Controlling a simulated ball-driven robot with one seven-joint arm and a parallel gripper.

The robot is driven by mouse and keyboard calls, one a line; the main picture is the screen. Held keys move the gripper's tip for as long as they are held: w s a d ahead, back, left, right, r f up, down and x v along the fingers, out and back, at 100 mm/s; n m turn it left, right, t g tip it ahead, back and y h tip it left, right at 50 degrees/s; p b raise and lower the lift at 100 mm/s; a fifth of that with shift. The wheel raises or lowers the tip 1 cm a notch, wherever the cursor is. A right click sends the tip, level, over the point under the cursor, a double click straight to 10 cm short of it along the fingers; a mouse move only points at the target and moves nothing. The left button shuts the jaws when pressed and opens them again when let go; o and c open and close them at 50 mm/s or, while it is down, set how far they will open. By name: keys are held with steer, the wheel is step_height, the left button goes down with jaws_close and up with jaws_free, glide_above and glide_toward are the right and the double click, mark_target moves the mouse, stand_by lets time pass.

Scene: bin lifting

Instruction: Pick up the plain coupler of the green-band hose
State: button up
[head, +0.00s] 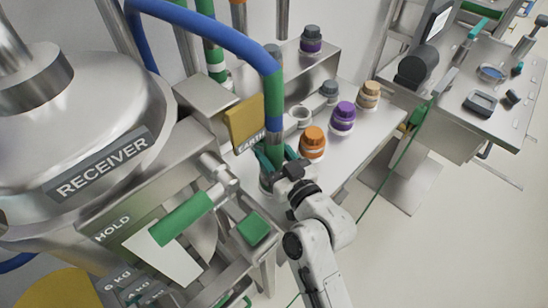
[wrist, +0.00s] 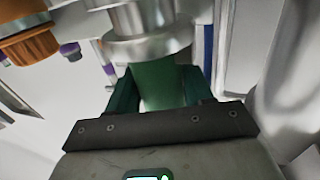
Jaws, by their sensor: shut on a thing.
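The green-band hose (head: 220,36) is blue and arcs from the upper left down to a green band (head: 274,100). Its plain coupler (head: 275,139) hangs below the band, partly hidden by my gripper. My gripper (head: 274,158) is at the hose's lower end, its teal fingers shut around the coupler. In the wrist view my gripper (wrist: 162,92) has a finger on each side of a green cylindrical part (wrist: 158,82), with bright metal collars (wrist: 145,28) beyond it. I cannot tell exactly where the coupler ends and the part below it begins.
Orange (head: 313,143), purple (head: 342,118) and tan (head: 369,95) capped fittings stand on the metal bench to the right. A yellow EARTH plate (head: 244,122) is close on the left. The steel RECEIVER vessel (head: 80,130) fills the left. A second green hose (head: 213,55) hangs behind.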

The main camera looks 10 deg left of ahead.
mark_target(273, 140)
steer(key=s+r, duration=0.1)
steer(key=r, duration=0.1)
steer(key=s+d+r, duration=0.1)
steer(key=s+r, duration=0.1)
steer(key=r, duration=0.1)
steer(key=s+d+r, duration=0.1)
steer(key=r, duration=0.1)
steer(key=shift+s+r, duration=0.25)
steer(key=shift+s, duration=0.1)
steer(key=s+d+r+b, duration=0.1)
steer(key=s+d+r, duration=0.2)
steer(key=s, duration=0.5)
steer(key=shift+s+d+r, duration=0.15)
steer(key=shift+d+r, duration=0.05)
steer(key=shift+r, duration=0.3)
